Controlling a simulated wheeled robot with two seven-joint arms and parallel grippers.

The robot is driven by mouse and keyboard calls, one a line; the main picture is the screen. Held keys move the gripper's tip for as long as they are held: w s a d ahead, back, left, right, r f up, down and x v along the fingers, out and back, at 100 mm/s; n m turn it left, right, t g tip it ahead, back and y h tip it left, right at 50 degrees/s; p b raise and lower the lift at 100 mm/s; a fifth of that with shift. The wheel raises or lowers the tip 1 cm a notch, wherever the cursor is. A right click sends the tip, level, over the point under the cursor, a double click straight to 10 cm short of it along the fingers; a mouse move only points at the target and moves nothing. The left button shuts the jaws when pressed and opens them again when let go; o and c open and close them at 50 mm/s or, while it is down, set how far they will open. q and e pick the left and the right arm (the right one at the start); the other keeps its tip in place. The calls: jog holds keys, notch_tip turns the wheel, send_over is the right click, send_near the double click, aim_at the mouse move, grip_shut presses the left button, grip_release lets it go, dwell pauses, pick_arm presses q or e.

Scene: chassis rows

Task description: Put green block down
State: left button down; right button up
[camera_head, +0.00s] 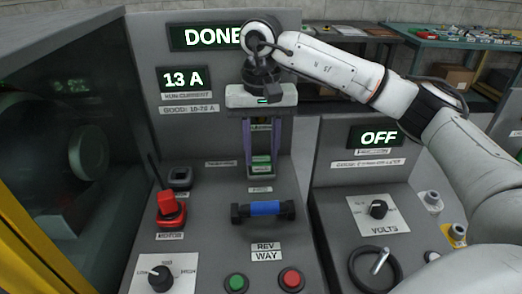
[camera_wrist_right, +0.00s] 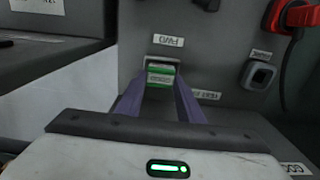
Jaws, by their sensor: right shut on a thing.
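The green block (camera_head: 261,164) is between the two purple fingers of my right gripper (camera_head: 261,172), which points down at the panel. In the right wrist view the green block (camera_wrist_right: 161,77) sits between the fingertips (camera_wrist_right: 160,85), just by a small label on the panel. My right gripper is shut on it. The block's lower end is close to the panel; I cannot tell whether it rests on it. My left gripper is in neither view.
A blue-sleeved bar handle (camera_head: 265,208) lies in front of the block. Green (camera_head: 236,283) and red (camera_head: 291,279) buttons are at the front. The upright display (camera_head: 207,37) reads DONE.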

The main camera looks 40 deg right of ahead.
aim_at(261, 158)
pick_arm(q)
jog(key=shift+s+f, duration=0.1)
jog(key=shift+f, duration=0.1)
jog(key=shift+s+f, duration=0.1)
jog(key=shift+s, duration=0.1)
pick_arm(e)
jog(key=o, duration=1)
jog(key=shift+f, duration=0.1)
jog(key=shift+o, duration=0.2)
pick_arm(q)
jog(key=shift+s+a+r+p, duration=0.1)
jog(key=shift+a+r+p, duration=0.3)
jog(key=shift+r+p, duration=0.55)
pick_arm(e)
notch_tip(261, 158, up, 12)
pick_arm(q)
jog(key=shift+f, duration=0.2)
